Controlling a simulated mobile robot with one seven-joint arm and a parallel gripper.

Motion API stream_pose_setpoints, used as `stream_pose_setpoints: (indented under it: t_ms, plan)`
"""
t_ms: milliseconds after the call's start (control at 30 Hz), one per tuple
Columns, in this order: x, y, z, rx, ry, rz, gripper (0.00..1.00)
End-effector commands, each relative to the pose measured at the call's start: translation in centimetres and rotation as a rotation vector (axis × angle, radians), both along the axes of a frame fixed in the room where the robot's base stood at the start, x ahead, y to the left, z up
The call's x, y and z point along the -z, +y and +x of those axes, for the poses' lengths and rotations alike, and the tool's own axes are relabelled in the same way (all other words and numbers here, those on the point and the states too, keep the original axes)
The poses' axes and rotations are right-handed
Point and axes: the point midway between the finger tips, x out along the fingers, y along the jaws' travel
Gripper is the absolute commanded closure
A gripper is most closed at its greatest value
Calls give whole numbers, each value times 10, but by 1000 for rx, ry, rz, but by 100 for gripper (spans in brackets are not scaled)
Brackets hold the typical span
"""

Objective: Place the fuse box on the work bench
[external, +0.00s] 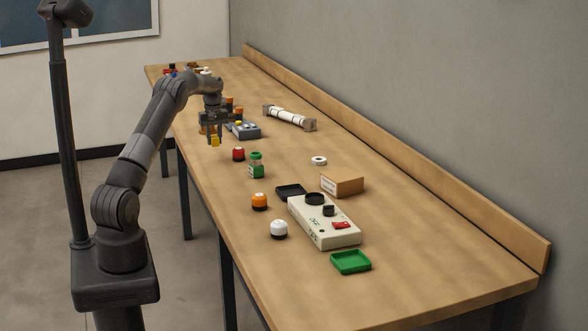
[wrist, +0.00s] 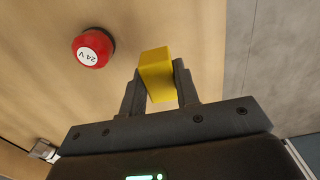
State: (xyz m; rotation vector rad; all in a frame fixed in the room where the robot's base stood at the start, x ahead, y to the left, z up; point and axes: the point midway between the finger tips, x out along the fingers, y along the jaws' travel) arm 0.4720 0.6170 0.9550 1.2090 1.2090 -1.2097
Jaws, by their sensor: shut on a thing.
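My gripper (external: 213,136) is shut on a small yellow block (external: 215,142), held above the left long edge of the work bench (external: 400,245). In the wrist view the yellow block (wrist: 156,72) sits between the two dark fingers and sticks out beyond them. No label shows on it, so I cannot tell for sure that it is the fuse box. The wood of the bench fills the left of the wrist view, and grey floor shows past its edge on the right.
A red button (external: 238,154) marked 24V in the wrist view (wrist: 93,48) stands near the block. The bench's front right is clear.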

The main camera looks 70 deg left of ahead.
Motion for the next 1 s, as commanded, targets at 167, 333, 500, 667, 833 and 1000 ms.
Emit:
stream_pose_setpoints:
  t_ms: [167, 333, 500, 667, 833, 1000]
  plan:
    - [16, 24, -10, -1, -1, 1, 94]
    - [23, 29, -13, 0, 0, 0, 94]
    - [45, 28, -13, 0, 1, -2, 94]
    - [59, 29, -12, 0, 0, 0, 94]
    - [59, 29, -12, 0, -1, 1, 94]
    - [62, 28, -12, 0, 0, 0, 70]
